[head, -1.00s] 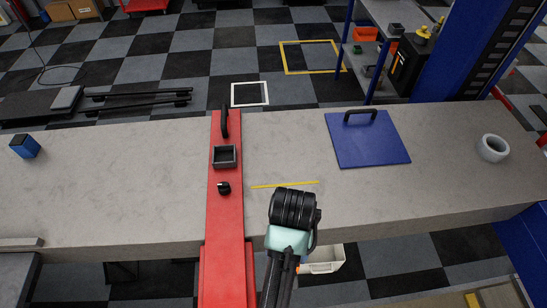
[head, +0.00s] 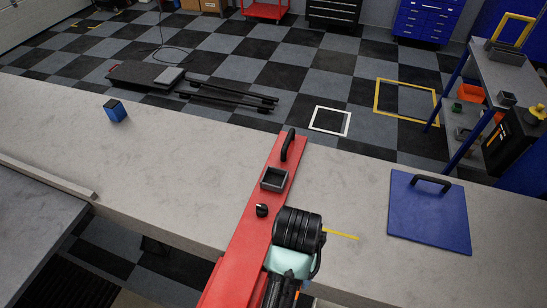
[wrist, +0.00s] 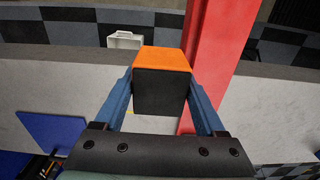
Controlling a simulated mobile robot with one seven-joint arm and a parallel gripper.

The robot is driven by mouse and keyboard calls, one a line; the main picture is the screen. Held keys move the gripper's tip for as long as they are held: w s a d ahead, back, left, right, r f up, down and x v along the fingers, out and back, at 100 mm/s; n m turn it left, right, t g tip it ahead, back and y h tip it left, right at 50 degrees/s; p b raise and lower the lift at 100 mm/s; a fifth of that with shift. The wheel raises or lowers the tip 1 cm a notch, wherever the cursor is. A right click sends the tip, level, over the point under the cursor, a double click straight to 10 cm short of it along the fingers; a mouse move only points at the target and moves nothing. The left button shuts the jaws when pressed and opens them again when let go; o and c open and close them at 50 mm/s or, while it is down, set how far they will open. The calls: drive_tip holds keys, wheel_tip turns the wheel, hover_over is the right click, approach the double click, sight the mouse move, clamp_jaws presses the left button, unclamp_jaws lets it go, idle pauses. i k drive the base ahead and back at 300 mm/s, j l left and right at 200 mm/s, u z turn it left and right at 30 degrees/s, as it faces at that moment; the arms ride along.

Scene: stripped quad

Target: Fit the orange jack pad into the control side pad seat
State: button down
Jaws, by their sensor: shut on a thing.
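My gripper (wrist: 161,92) is shut on the orange jack pad (wrist: 162,58), a block with an orange top and a black side, gripped between two blue fingers in the wrist view. In the head view my arm's end covers the pad. A red beam (head: 247,245) lies across the grey bench, just left of my arm's end there. On it sits a dark, open square tray (head: 274,179), which looks like the pad seat and appears empty. A black knob (head: 262,210) stands on the beam in front of it. The tray does not show in the wrist view.
A black handle (head: 288,145) rises from the beam's far end. A blue plate (head: 428,215) with a handle lies at right, a blue block (head: 115,111) at left. A shelf (head: 510,75) stands beyond the bench at right. The bench left of the beam is mostly clear.

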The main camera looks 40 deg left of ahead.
sight(237, 279)
drive_tip(key=i+j, duration=0.9)
drive_tip(key=j, duration=0.2)
